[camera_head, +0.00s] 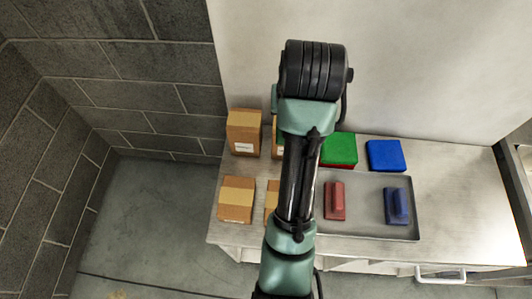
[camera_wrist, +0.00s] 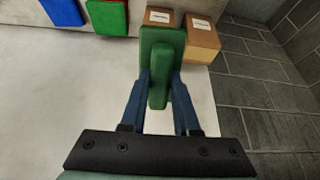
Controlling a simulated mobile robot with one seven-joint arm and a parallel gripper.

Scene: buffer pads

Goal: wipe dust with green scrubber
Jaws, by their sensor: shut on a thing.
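My gripper (camera_wrist: 160,82) is shut on the green scrubber (camera_wrist: 162,48), with one blue finger on each side of its handle. In the wrist view the scrubber's flat pad faces away from me, towards two cardboard boxes. Whether it touches anything is unclear. In the head view my arm hides most of the gripper and scrubber. A red scrubber (camera_head: 335,201) and a blue scrubber (camera_head: 396,205) rest in a grey tray (camera_head: 365,237). No dust can be made out clearly.
A green block with red below it (camera_head: 339,148) and a blue block (camera_head: 386,155) stand behind the tray. Cardboard boxes (camera_head: 244,131) (camera_head: 236,199) stand on the table's left side; others are partly hidden by my arm. A pale wall rises behind the table (camera_head: 460,200). Its right side is clear.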

